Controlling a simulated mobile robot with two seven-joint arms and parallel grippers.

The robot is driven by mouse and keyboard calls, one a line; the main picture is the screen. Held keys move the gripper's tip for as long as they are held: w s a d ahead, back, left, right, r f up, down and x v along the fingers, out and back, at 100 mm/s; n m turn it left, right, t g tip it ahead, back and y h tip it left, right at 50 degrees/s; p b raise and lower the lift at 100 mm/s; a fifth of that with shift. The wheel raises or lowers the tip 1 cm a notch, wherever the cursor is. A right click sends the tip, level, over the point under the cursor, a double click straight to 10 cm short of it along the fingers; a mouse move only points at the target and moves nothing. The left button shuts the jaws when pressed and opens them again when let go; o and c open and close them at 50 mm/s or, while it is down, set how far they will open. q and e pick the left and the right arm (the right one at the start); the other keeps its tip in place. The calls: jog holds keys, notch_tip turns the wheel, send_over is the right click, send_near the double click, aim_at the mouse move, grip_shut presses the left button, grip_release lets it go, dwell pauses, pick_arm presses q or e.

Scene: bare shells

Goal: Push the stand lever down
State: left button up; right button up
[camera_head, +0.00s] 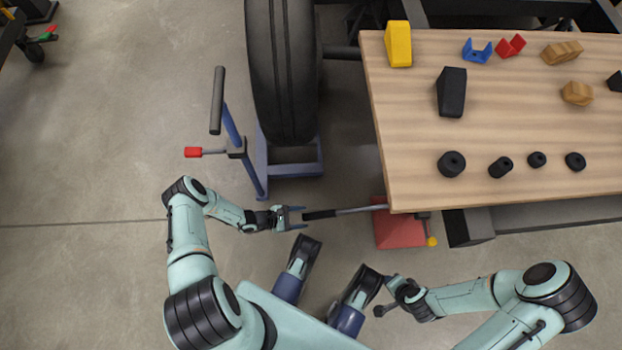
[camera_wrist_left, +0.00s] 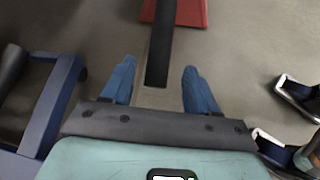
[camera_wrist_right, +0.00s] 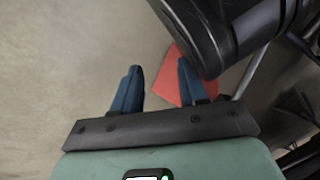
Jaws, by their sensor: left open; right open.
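A blue wheel stand (camera_head: 259,165) on the floor at left holds a black tyre (camera_head: 283,70). It has a grey lever (camera_head: 215,152) with a red tip (camera_head: 193,152), sticking out to the left, and an upright black handle (camera_head: 217,100). A red jack (camera_head: 400,230) at the table's front corner has a long grey bar with a black grip (camera_head: 320,214). My left gripper (camera_head: 298,216) is open at the free end of this grip. In the left wrist view the grip (camera_wrist_left: 160,50) runs between its fingers; contact is unclear. My right gripper (camera_head: 385,296) is open and empty, low near my base.
A wooden table (camera_head: 420,140) at right bears a yellow block (camera_head: 399,44), a black block (camera_head: 451,92) and several small parts. A yellow knob (camera_head: 432,241) sits beside the red jack. The floor left of the wheel stand is clear.

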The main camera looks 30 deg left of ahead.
pick_arm(q)
jog(key=p+v, duration=0.1)
jog(key=v, duration=0.4)
jog(key=shift+s+a+r, duration=0.15)
jog(key=shift+s+a, duration=0.05)
jog(key=shift+s, duration=0.05)
pick_arm(e)
jog(key=shift+t, duration=0.5)
jog(key=w+r, duration=0.2)
jog(key=w, duration=0.1)
jog(key=shift+a+r, duration=0.2)
jog(key=shift+r, duration=0.2)
